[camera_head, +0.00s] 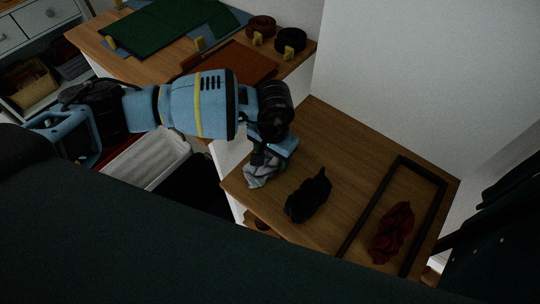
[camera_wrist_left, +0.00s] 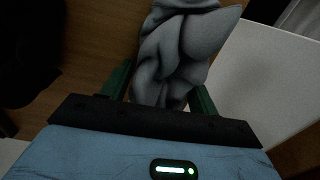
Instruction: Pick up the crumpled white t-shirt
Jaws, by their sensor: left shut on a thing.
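The crumpled white t-shirt (camera_head: 262,174) is at the left edge of the wooden desk, below my left gripper (camera_head: 264,158). In the left wrist view the t-shirt (camera_wrist_left: 180,50) shows as a grey-white folded bundle between the two green fingers of the gripper (camera_wrist_left: 160,88). The fingers are shut on it. Whether the cloth still touches the desk I cannot tell. The upper part of the t-shirt is hidden by the gripper in the head view. My right gripper is not in view.
A black crumpled cloth (camera_head: 308,195) lies on the desk (camera_head: 330,130) beside the t-shirt. A dark frame (camera_head: 356,222) and a red cloth (camera_head: 392,232) lie to the right. A white basket (camera_head: 150,160) stands left of the desk, below my left arm.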

